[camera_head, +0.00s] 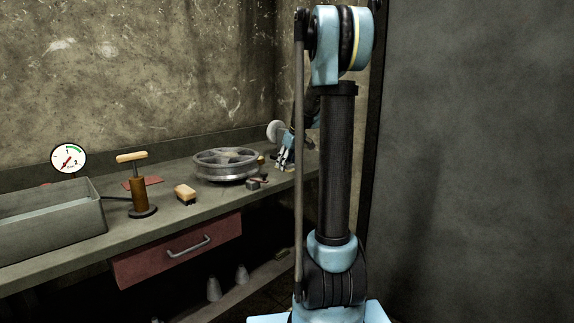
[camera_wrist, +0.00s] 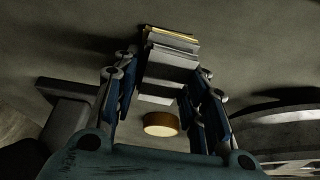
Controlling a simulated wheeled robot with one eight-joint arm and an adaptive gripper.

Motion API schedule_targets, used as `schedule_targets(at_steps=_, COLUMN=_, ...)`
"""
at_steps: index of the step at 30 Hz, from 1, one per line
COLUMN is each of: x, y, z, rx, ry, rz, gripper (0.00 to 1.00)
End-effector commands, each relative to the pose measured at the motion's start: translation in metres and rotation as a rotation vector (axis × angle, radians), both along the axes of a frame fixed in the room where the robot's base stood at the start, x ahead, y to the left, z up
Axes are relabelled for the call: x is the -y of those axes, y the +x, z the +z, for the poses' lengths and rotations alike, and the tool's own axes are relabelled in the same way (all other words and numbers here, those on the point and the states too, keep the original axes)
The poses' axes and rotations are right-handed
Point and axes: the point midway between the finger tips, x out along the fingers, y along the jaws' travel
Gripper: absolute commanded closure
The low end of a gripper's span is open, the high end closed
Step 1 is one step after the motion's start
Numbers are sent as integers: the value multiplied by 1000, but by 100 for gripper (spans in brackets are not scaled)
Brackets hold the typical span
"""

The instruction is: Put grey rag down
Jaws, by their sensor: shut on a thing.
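My gripper (camera_wrist: 168,82) shows at the bottom of the wrist view with a finger on each side of a pale grey layered piece. This piece looks like the folded grey rag (camera_wrist: 170,72), and the gripper is shut on it. A round tan-topped thing (camera_wrist: 161,124) shows below it between the fingers; I cannot tell what it is. In the head view my gripper (camera_head: 281,163) is small, low over the back right of the workbench (camera_head: 222,200), just right of the spoked metal wheel (camera_head: 226,153). The rag cannot be made out there.
On the bench stand a grey open box (camera_head: 50,232), a brown tool with a wooden handle (camera_head: 138,192) and a wooden brush (camera_head: 185,193). Small dark blocks (camera_head: 255,184) lie by the wheel. Bare bench shows along the front edge. A red drawer (camera_head: 178,252) hangs below.

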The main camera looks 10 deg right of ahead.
Motion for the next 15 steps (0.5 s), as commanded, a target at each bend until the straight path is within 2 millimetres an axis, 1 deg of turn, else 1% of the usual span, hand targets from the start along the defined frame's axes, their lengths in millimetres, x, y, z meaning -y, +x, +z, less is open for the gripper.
schedule_targets(at_steps=1, x=0, y=-2, z=-4, rx=-3, ry=-2, rz=0, gripper=87)
schedule_targets(at_steps=3, x=0, y=-2, z=-6, rx=-4, ry=-3, rz=1, gripper=87)
schedule_targets(at_steps=4, x=0, y=-2, z=-7, rx=-5, ry=-3, rz=1, gripper=56)
schedule_targets(at_steps=6, x=-1, y=-2, z=-8, rx=-7, ry=-4, rz=1, gripper=41)
schedule_targets(at_steps=15, x=0, y=-2, z=-6, rx=-5, ry=-4, rz=1, gripper=41)
